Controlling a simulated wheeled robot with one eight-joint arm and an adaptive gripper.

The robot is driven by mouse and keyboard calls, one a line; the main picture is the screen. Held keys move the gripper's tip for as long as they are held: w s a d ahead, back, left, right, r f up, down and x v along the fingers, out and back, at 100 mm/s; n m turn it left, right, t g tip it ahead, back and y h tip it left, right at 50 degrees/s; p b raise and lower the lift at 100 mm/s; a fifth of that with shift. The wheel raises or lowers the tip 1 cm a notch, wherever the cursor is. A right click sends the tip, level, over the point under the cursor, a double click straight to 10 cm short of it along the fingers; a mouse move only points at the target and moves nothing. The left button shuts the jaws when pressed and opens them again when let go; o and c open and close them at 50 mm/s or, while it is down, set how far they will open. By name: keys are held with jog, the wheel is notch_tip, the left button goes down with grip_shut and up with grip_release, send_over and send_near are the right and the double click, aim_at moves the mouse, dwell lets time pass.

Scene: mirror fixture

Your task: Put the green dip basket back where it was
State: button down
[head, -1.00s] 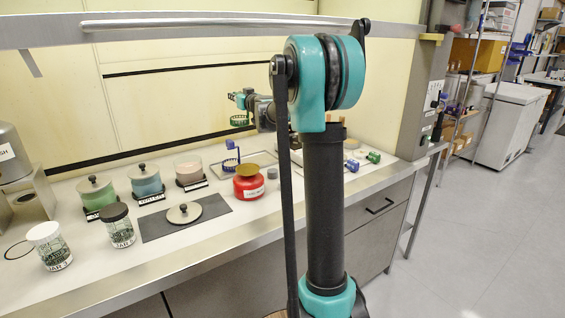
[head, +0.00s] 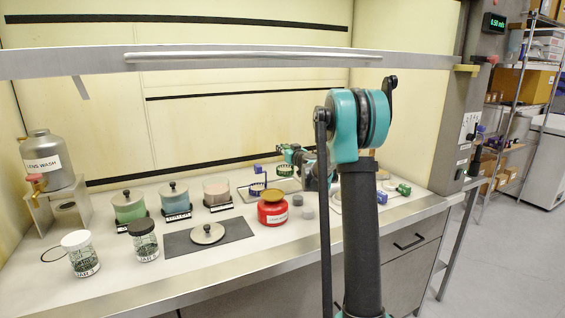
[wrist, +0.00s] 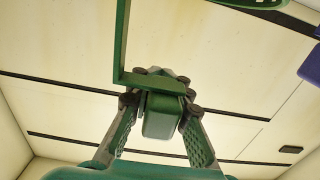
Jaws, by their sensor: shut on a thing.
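My gripper (head: 290,152) is shut on the handle block of the green dip basket. In the wrist view the green handle block (wrist: 165,115) sits between the fingers, and a thin green rod runs up from it towards the basket ring, cut off at the top edge. In the head view the green basket (head: 285,170) hangs below the gripper, above the back of the counter, just right of a blue dip basket (head: 257,186). Whether the green basket touches anything beneath it is hard to tell. My arm hides part of the counter there.
A red jar (head: 272,211) stands in front of the blue basket. A loose lid (head: 207,232) lies on a dark mat. Small green and blue items (head: 403,189) lie right of my arm.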

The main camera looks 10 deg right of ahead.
jog(key=shift+f, duration=3.05)
jog(key=shift+f, duration=0.1)
jog(key=c, duration=1.4)
grip_release()
jog(key=v, duration=1.2)
